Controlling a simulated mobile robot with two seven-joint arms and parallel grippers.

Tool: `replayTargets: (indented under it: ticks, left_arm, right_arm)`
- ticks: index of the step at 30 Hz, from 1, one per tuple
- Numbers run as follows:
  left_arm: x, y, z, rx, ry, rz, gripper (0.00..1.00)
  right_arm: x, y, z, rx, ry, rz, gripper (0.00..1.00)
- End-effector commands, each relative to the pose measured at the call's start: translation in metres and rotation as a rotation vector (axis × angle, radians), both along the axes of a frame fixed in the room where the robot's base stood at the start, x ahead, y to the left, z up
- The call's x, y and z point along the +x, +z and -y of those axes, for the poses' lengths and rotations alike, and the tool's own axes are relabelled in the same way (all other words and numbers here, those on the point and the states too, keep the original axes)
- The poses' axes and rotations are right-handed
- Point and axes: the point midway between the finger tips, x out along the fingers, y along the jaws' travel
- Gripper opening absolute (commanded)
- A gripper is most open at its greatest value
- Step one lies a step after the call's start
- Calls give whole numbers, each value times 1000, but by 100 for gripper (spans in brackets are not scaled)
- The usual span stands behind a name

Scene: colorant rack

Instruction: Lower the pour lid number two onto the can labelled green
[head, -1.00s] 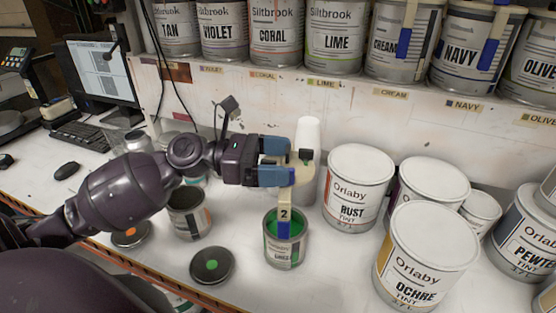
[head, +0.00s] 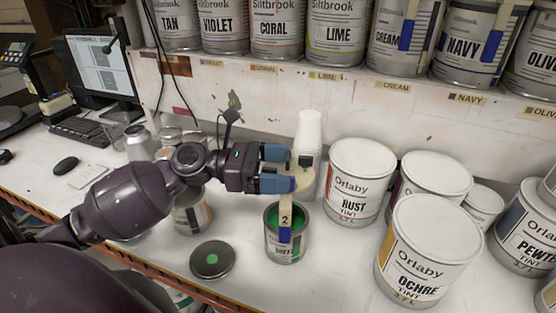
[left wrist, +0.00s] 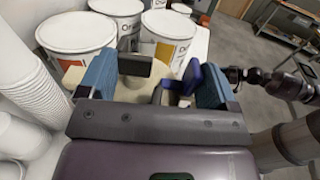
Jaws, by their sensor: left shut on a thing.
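My left gripper (head: 290,169) is shut on the cream pour lid (head: 303,182), which also shows between the fingers in the left wrist view (left wrist: 139,88). A cream tag marked 2 with a blue end (head: 286,222) hangs down in front of the can. The open can with green paint inside (head: 287,254) stands upright just below the gripper. Its label is partly covered by the tag. The lid is above the can's rim; the exact gap is hard to tell.
A white bottle (head: 308,132) stands just behind the gripper. The rust can (head: 360,185) and ochre can (head: 425,250) stand to the right. A round lid with a green dot (head: 212,259) lies left of the green can, and another can (head: 190,213) stands behind that lid.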

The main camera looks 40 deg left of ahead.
Motion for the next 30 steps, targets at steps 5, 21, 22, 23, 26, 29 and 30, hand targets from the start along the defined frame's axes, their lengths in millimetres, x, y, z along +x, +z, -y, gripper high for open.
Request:
replayTargets:
  ticks: [5, 21, 22, 23, 26, 29, 30]
  left_arm:
    - [0, -16, 0, -2, 1, 0, 59]
    - [0, -59, 0, -2, 0, 0, 59]
    - [0, -62, 0, -2, 1, 0, 59]
    - [0, -64, 0, -2, 1, 0, 59]
    - [0, -72, 0, -3, 1, -1, 59]
    - [0, -80, 0, -2, 1, -1, 59]
    - [0, -84, 0, -2, 1, -1, 59]
  right_arm:
    - [2, -5, 0, -2, 2, 6, 43]
    - [9, -18, 0, -3, 6, 19, 43]
    - [10, -18, 0, -3, 7, 20, 43]
    - [10, -19, -1, -3, 7, 22, 43]
    - [13, -20, -1, -3, 9, 28, 43]
    - [15, -22, -1, -4, 10, 32, 43]
    - [15, -23, -2, -4, 10, 33, 43]
